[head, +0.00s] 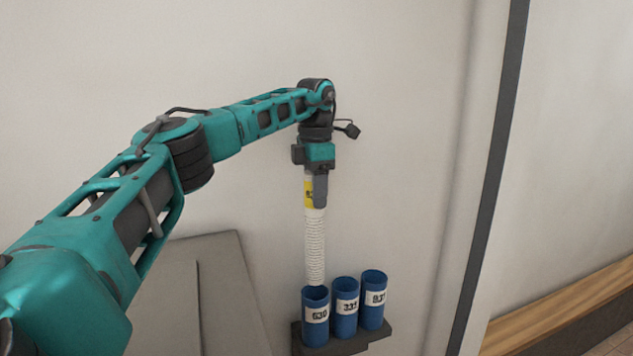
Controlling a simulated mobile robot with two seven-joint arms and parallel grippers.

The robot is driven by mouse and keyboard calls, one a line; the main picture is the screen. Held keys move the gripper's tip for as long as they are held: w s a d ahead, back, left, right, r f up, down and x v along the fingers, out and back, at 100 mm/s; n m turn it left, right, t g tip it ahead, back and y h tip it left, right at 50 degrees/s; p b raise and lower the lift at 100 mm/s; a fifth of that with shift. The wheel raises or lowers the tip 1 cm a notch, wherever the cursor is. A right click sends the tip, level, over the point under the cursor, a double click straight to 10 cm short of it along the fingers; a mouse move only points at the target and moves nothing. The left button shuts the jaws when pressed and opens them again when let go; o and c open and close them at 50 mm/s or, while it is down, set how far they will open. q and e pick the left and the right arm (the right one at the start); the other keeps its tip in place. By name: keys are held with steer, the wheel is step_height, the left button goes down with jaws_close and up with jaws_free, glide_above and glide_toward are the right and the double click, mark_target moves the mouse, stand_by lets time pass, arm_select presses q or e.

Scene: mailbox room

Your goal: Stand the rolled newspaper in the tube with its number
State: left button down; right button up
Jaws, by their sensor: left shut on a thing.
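My left gripper (317,190) is shut on the upper part of the rolled newspaper (315,245). The newspaper is white with printed lines, and hangs close to upright. Its yellow label (309,195) is partly covered by a finger, so its number cannot be read. Its lower end is at the mouth of the left blue tube (316,332); I cannot tell whether it is just above or slightly inside. That tube's label looks like 630 or 530. The middle tube (345,325) seems to read 331, and the right tube (374,318) 831 or 931. My right gripper is not in view.
The three tubes stand side by side on a dark bracket (350,345) by a pale wall. A grey panel (225,280) is at the lower left. A dark vertical strip (495,170) and a wooden bench (560,300) are at the right.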

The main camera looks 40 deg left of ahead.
arm_select(q)
steer(key=shift+f+b, duration=1.35)
steer(key=shift+f, duration=4.85)
steer(key=shift+c, duration=2.4)
jaws_free()
steer(key=shift+r, duration=0.1)
step_height(320, 180, up, 13)
steer(key=p, duration=0.1)
glide_above(316, 242)
steer(key=w+a, duration=0.2)
steer(key=shift+s+d, duration=0.2)
steer(key=shift+d, duration=0.05)
steer(key=shift+f, duration=0.2)
